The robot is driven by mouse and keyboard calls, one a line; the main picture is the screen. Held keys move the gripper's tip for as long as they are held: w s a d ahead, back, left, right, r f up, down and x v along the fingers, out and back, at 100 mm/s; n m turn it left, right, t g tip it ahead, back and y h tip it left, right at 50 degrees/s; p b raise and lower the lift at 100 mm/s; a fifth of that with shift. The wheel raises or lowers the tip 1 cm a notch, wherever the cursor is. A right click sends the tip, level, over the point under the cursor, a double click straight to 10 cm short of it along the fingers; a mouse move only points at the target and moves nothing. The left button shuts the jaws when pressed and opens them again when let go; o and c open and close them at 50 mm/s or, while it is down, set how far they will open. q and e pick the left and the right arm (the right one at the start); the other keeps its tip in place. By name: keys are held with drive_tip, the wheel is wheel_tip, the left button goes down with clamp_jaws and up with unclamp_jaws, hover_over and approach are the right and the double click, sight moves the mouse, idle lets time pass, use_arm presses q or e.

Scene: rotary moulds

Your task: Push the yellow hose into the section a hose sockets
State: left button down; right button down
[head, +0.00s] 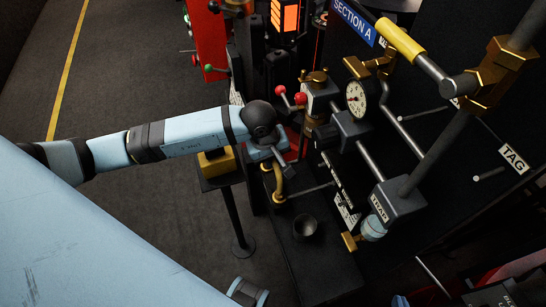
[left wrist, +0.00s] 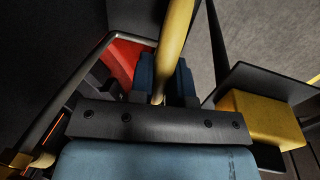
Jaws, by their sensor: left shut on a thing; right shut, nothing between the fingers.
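My left gripper (head: 271,158) points down beside the dark machine and is shut on the yellow hose (head: 279,184). In the left wrist view the hose (left wrist: 174,45) runs up from between the blue fingers (left wrist: 163,82) to the top edge. In the head view its curved lower part shows below the gripper, near a thin horizontal rod. The blue SECTION A sign (head: 354,20) is on the panel at the upper right. I cannot tell which brass fittings are the hose sockets, or whether the hose touches one.
A yellow block (head: 216,162) sits on a dark stand left of my left gripper. A dark cup (head: 305,226) stands on the black base below. Red-knobbed levers (head: 290,97), a dial gauge (head: 356,97) and pipes crowd the right. The floor at left is clear.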

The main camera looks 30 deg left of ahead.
use_arm(q)
drive_tip(key=c, duration=1)
unclamp_jaws()
drive_tip(key=shift+r, duration=0.15)
wheel_tip(320, 180, up, 13)
drive_tip(key=s+a, duration=0.1)
drive_tip(key=s, duration=0.1)
drive_tip(key=shift+a+r+b, duration=0.2)
drive_tip(key=shift+a+b, duration=0.2)
drive_tip(key=shift+b, duration=0.05)
